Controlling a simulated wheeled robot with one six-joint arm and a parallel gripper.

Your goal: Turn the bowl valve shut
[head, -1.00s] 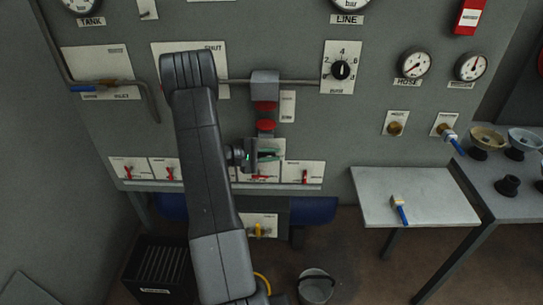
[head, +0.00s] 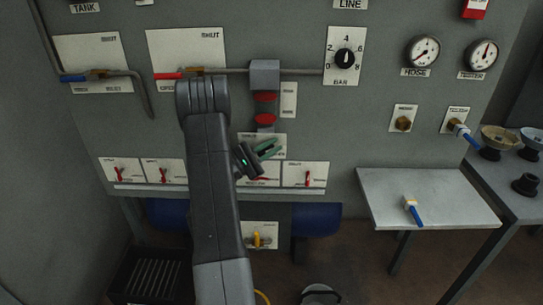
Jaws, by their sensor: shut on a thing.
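My gripper (head: 266,149) is in front of a white valve plate (head: 279,153) in the middle of the wall panel, below two red knobs. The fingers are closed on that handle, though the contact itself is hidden. My arm covers the panel just to the left.
Red-handled valves (head: 308,178) line the row below, above a narrow ledge. A yellow valve (head: 258,240) sits lower. A pressure dial (head: 344,60) is above right.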

